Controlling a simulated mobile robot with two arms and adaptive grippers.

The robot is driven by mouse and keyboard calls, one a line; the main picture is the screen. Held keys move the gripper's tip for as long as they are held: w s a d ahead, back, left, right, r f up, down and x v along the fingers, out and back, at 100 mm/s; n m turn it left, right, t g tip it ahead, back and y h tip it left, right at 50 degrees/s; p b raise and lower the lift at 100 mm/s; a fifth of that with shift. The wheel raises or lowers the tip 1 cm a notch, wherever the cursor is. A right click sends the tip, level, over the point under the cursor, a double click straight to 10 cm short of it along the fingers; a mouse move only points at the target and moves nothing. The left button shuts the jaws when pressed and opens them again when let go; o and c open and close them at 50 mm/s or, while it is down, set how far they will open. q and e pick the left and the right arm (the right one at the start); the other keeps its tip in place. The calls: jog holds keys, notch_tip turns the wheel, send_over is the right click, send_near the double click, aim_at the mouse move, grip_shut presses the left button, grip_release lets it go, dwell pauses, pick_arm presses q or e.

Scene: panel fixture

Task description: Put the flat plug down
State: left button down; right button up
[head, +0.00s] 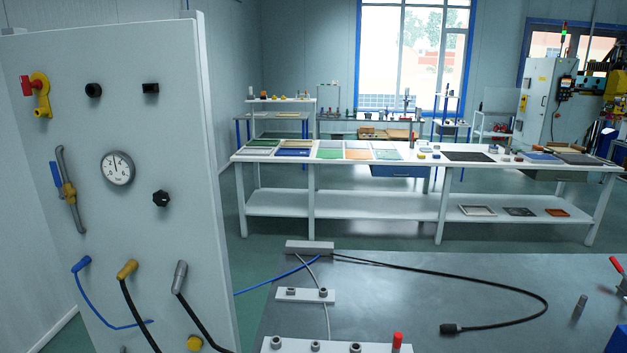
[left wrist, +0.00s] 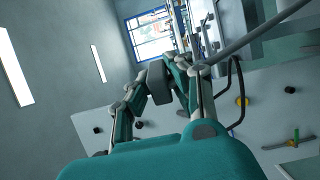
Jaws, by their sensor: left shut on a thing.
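In the left wrist view my left gripper (left wrist: 163,92) has its fingers closed on a dark grey block (left wrist: 159,78), which looks like the flat plug. The fingers hide its sides, and I cannot make out a cable on it. The head view shows neither gripper. There, a black plug (head: 450,328) lies on the grey table (head: 400,290) at the end of a long black cable; I cannot tell its exact shape. The upright panel (head: 120,220) at the left carries a round black socket (head: 93,90) and a rectangular black socket (head: 151,88).
The panel also bears a gauge (head: 117,168), a red-yellow valve (head: 38,92) and several hose ends. A grey block (head: 310,247) sits at the table's back edge, with fitting strips in front. The table's middle is mostly clear. A long white bench (head: 390,203) stands behind.

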pick_arm(q)
jog(key=shift+w+a+r+n+t+y, duration=0.15)
jog(key=shift+w+r+n+t+y, duration=0.15)
jog(key=shift+n+y, duration=0.55)
jog(key=shift+w+a+r+n+t+y, duration=0.15)
jog(key=shift+r+n+t+y, duration=0.25)
jog(key=shift+y, duration=0.75)
jog(key=shift+w+a+r+n+t+y, duration=0.15)
jog(key=shift+w+n+t+y, duration=0.1)
jog(key=shift+n+y, duration=0.65)
jog(key=shift+w+a+r+n+y, duration=0.15)
jog(key=shift+n+y, duration=0.15)
jog(key=shift+y, duration=0.3)
jog(key=shift+w+a+r+n+y, duration=0.15)
jog(key=shift+n+y, duration=0.1)
jog(key=shift+y, duration=0.35)
